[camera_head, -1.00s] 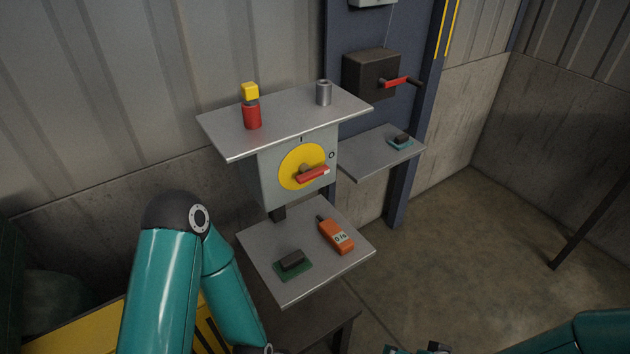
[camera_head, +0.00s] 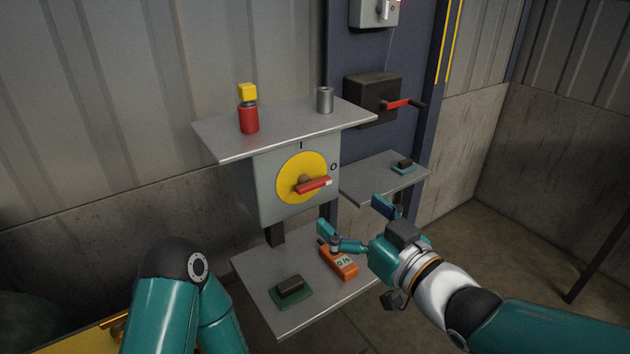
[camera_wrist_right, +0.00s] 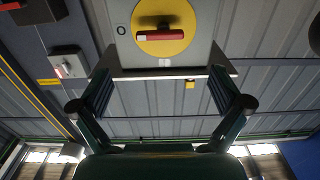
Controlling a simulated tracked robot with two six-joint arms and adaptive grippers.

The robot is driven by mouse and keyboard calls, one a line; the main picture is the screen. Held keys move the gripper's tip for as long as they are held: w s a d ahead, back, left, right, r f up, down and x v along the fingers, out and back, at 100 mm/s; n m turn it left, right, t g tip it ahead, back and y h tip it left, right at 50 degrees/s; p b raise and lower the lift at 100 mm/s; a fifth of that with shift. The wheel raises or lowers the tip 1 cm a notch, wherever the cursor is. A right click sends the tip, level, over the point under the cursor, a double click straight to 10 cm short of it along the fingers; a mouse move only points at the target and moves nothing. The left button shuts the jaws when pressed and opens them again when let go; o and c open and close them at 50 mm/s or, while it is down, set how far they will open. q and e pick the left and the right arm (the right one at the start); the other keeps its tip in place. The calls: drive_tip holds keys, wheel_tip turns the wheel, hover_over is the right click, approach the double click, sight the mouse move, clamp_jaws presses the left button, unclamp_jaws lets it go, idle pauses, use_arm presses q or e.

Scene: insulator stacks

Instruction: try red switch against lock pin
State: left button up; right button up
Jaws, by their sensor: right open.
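The red switch (camera_head: 313,185) is a handle on a yellow disc (camera_head: 290,172) on a grey box; it lies nearly level, below the O mark. It also shows in the right wrist view (camera_wrist_right: 160,35), which looks upside down. My right gripper (camera_head: 354,220) is open and empty, in front of the box and lower right of the switch, apart from it. Its two fingers spread below the switch in the wrist view (camera_wrist_right: 162,94). I cannot pick out a lock pin for sure. My left gripper is out of view; only my left arm shows.
A red cylinder with a yellow block (camera_head: 248,110) and a grey cylinder (camera_head: 325,100) stand on the upper shelf (camera_head: 285,125). An orange meter (camera_head: 343,264) and a dark block (camera_head: 291,288) lie on the lower shelf (camera_head: 278,325). A dark box with a red crank (camera_head: 400,104) is at right.

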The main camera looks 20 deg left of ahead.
sight(316, 185)
drive_tip(key=p+x, duration=0.2)
drive_tip(key=x, duration=0.8)
drive_tip(key=shift+w+a, duration=0.2)
drive_tip(key=c, duration=1.2)
drive_tip(key=shift+o, duration=0.2)
drive_tip(key=shift+f+n+b, duration=0.15)
drive_tip(key=shift+n+b, duration=0.55)
drive_tip(key=shift+b, duration=0.55)
drive_tip(key=o, duration=1.2)
drive_tip(key=shift+c, duration=0.2)
